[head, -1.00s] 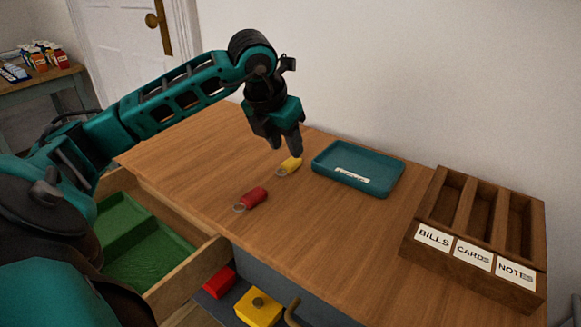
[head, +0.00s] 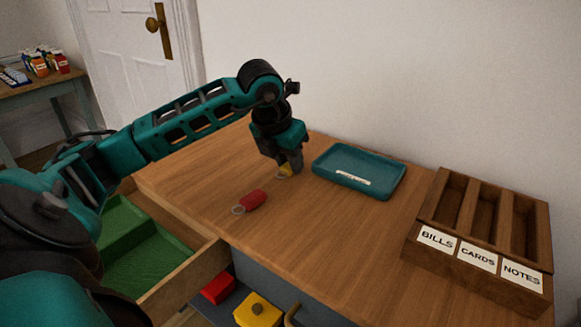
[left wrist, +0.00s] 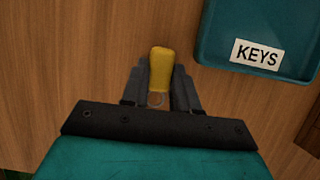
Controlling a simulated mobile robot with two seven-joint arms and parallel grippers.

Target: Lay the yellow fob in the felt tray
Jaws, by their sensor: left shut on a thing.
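The yellow fob (head: 284,171) lies on the wooden top of the cabinet, partly hidden by my left gripper (head: 290,172). In the left wrist view the yellow fob (left wrist: 161,68) sits between the two fingers of my left gripper (left wrist: 160,88), which is shut on it. Its metal ring shows faintly on the near side. The teal felt tray (head: 325,158) is just right of the gripper, empty. The left wrist view shows the tray (left wrist: 282,66) at upper right with a KEYS label. My right gripper is in neither view.
A red fob (head: 254,199) with a ring lies in front of the gripper. A wooden sorter (head: 425,246) labelled BILLS, CARDS, NOTES stands at right. An open drawer (head: 196,266) with a green lining is at lower left. Wood is bare between tray and sorter.

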